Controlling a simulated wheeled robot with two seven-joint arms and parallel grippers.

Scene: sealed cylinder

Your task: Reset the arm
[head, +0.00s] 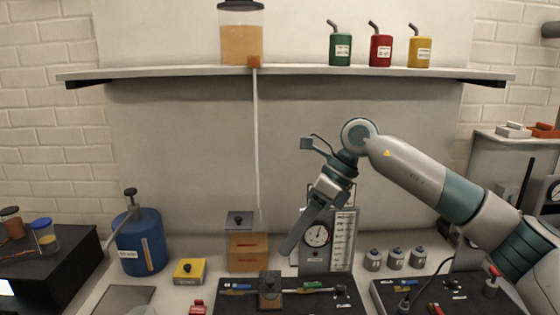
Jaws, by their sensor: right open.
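My right arm (435,185) comes in from the right and bends at a joint in the middle of the view. My right gripper (293,243) hangs from it, pointing down and to the left, in front of the gauge panel (342,237). It is open and I see nothing held in it. Its fingers overlap in this view. My left gripper is not in view.
A black board (235,305) with small parts lies below the gripper. A wooden box (248,252) and blue canister (142,245) stand to its left. Grey weights (396,259) stand right. A shelf (300,71) holds coloured cans (381,50).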

